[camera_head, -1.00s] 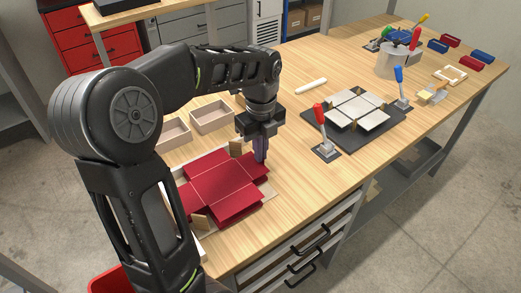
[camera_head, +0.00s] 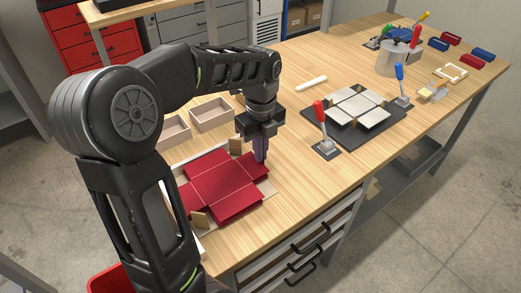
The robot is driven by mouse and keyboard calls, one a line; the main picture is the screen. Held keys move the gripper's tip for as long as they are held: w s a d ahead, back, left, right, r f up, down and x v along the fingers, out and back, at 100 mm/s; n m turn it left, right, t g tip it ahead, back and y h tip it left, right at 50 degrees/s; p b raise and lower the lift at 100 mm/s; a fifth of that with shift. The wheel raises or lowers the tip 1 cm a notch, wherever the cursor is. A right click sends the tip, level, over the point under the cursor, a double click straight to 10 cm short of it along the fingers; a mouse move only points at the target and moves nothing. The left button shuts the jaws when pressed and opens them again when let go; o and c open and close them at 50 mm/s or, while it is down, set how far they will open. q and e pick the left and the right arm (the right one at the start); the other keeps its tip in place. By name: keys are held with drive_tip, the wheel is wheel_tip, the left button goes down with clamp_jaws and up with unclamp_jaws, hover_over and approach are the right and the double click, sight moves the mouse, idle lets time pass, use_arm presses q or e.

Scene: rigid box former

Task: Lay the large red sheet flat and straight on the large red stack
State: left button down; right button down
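The large red sheet (camera_head: 222,180), cross-shaped with fold lines, lies on the near left part of the bench, over the place of the large red stack. It looks flat and roughly straight. I cannot tell the sheet from any sheets beneath it. Pale board shows around it, with tan upright guides (camera_head: 236,146) at its far and near sides. My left gripper (camera_head: 261,160) points down at the sheet's far right flap, its fingertips at the edge. The fingers look close together, but their grip on the edge is too small to make out. My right gripper is out of view.
Two tan open trays (camera_head: 211,115) stand behind the sheet. A dark plate with grey panels (camera_head: 358,106) and red- and blue-handled clamps (camera_head: 325,143) is to the right. A white rod (camera_head: 311,83) lies behind it. Bare bench lies between the sheet and the clamps.

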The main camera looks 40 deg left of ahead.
use_arm(q)
drive_tip(key=shift+f+b, duration=0.45)
drive_tip(key=shift+f, duration=0.3)
drive_tip(key=c, duration=2.1)
unclamp_jaws()
drive_tip(key=o, duration=0.5)
drive_tip(key=shift+r, duration=0.1)
wheel_tip(320, 180, up, 8)
drive_tip(key=shift+f, duration=0.2)
